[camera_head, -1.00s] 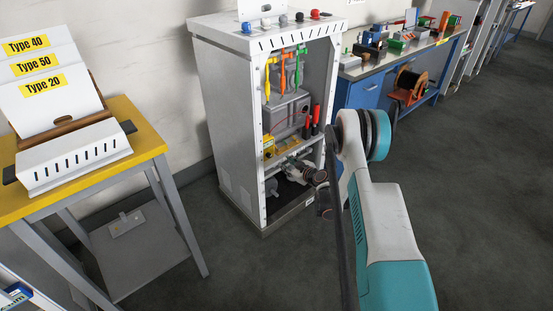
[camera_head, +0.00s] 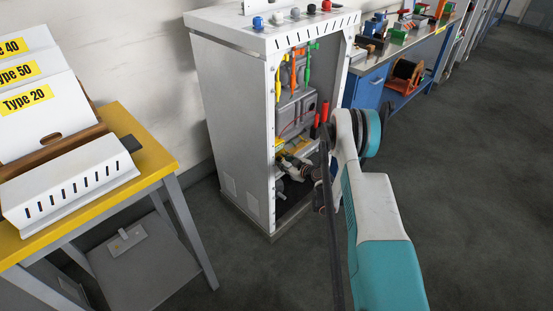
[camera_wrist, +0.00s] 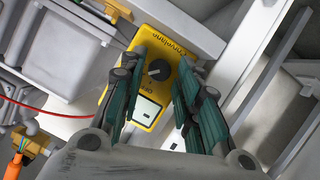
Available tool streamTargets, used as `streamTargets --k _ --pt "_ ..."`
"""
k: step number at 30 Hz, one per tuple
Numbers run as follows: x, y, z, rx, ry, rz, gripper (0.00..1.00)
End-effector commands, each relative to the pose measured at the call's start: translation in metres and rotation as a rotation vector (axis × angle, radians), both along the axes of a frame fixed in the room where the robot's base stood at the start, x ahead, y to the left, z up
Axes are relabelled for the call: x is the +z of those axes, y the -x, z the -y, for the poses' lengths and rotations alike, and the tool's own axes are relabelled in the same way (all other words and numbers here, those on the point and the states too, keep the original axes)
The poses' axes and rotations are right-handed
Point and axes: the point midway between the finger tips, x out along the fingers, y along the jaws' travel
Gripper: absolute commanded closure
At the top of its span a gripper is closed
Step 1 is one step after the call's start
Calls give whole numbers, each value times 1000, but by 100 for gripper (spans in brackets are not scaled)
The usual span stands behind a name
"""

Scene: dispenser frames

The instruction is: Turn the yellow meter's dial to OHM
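The yellow meter (camera_wrist: 149,88) is in the wrist view, tilted in the picture, with a round dark dial (camera_wrist: 158,70) bearing a light pointer. An OFF mark is below the dial, and a longer word on the upper edge is hard to read. My gripper (camera_wrist: 163,58) has its two teal fingers apart, one on each side of the dial. I cannot tell whether either finger touches it. In the head view, the meter (camera_head: 281,143) shows only as a small yellow patch inside the open cabinet, partly hidden by my gripper and wrist.
The grey cabinet (camera_head: 237,120) has side walls and a front frame close around my arm. Green, orange and yellow hanging tools (camera_head: 293,68) and red handles (camera_head: 325,111) are near it. A yellow-topped table (camera_head: 150,158) stands left. The floor at right is clear.

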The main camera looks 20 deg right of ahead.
Motion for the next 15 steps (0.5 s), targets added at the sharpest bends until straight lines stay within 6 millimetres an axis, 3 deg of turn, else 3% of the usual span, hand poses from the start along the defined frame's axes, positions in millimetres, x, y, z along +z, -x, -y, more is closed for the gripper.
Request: streamTargets --k 12,15 --pt "-3 2 3 0 0 0 70" --pt "-3 2 3 0 0 0 90"
